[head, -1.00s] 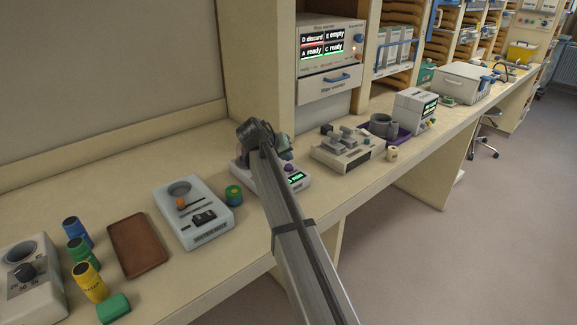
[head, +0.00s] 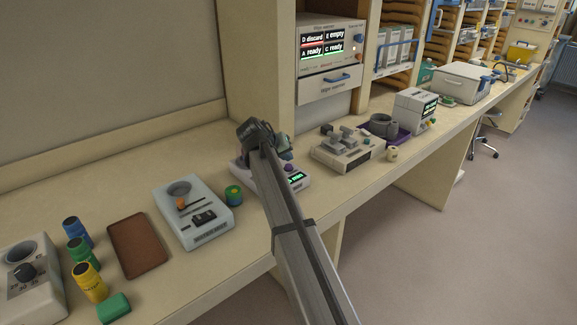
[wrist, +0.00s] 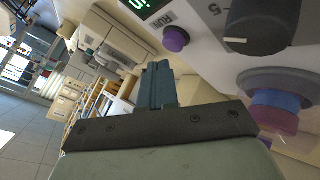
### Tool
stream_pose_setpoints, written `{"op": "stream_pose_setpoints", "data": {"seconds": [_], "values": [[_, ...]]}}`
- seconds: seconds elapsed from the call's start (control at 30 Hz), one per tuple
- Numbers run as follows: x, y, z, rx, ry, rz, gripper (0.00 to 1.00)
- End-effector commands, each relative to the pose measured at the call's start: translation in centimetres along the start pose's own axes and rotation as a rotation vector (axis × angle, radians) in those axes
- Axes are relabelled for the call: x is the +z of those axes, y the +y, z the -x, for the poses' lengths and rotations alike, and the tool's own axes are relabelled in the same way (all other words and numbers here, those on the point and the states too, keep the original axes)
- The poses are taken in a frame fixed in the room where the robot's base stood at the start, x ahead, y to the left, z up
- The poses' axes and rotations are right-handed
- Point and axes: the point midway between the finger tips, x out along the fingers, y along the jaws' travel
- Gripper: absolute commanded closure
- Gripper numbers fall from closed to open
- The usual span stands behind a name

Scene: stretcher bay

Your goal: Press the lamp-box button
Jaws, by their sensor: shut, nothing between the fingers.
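I cannot read a lamp-box label on any device. The white box (head: 299,181) under my gripper has a lit green display and a purple button (head: 289,168); my gripper and arm hide much of it. In the wrist view the purple button (wrist: 175,39) stands beside the word RUN, near the green display (wrist: 140,6) and a black knob (wrist: 262,22). My gripper (wrist: 162,84) is shut and empty, its fingertips apart from the button in the picture. In the head view my gripper (head: 283,148) is over the back part of the box.
A purple-and-blue cylinder (wrist: 276,108) is at the wrist view's right. A grey switch box (head: 346,150) stands to the right.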

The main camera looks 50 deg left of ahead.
Motion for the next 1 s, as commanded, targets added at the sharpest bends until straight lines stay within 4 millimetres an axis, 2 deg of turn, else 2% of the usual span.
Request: {"op": "stream_pose_setpoints", "data": {"seconds": [1.0], "values": [[0.43,-0.43,-0.59,0.0,0.0,0.0,1.0]]}}
